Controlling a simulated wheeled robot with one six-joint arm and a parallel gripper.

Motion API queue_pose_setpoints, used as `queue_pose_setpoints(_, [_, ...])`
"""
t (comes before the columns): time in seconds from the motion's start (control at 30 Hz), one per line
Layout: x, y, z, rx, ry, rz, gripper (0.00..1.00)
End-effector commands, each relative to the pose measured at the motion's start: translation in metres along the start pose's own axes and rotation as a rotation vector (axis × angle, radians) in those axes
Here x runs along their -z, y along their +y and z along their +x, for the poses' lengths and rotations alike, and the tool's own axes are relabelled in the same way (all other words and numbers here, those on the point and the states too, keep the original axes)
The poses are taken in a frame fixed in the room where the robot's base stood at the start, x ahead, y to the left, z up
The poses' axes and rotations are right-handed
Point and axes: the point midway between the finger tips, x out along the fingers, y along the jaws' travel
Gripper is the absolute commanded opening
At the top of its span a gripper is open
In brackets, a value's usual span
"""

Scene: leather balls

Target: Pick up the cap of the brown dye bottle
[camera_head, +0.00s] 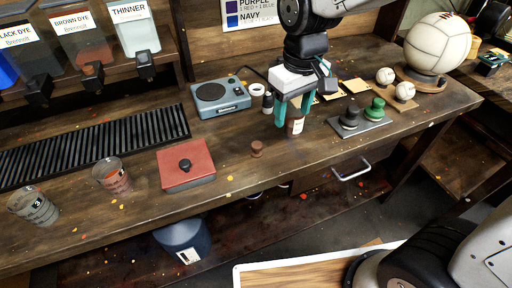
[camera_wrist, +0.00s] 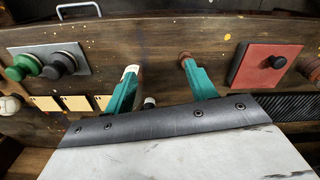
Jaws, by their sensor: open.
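A small brown cap (camera_head: 257,148) lies by itself on the workbench, left of and nearer the front than my gripper in the head view. In the wrist view the cap (camera_wrist: 184,56) shows just beyond the tip of the right finger. My gripper (camera_head: 292,114) is open with two teal fingers, pointing down above the bench. Its fingers (camera_wrist: 160,80) hold nothing that I can see. A brown bottle (camera_head: 296,124) with a pale label stands by the fingers, partly hidden. In the wrist view the bottle (camera_wrist: 131,71) is partly behind the left finger.
A red block with a black knob (camera_head: 186,165) lies left of the cap. A grey scale (camera_head: 219,97) stands behind. A plate (camera_head: 361,125) with black and green knobbed pieces lies right. Two cups (camera_head: 112,175) stand far left. The bench around the cap is clear.

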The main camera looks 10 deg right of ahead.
Motion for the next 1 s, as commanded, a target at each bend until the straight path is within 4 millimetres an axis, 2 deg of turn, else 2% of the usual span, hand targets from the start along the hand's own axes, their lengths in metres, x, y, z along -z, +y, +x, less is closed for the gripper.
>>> queue_pose_setpoints(0.03, [0.016,-0.012,0.015,0.003,-0.016,-0.044,0.56])
queue_pose_setpoints(0.1, [0.034,-0.026,0.031,0.005,-0.022,-0.095,0.56])
queue_pose_setpoints(0.2, [0.051,-0.042,0.050,0.006,-0.028,-0.146,0.56])
queue_pose_setpoints(0.3, [0.061,-0.052,0.061,0.007,-0.032,-0.176,0.56])
queue_pose_setpoints(0.47, [0.065,-0.057,0.076,0.008,-0.034,-0.192,0.56])
queue_pose_setpoints(0.9, [0.059,-0.051,0.134,0.008,-0.035,-0.189,0.56])
queue_pose_setpoints(1.0, [0.059,-0.051,0.142,0.008,-0.033,-0.189,0.56])
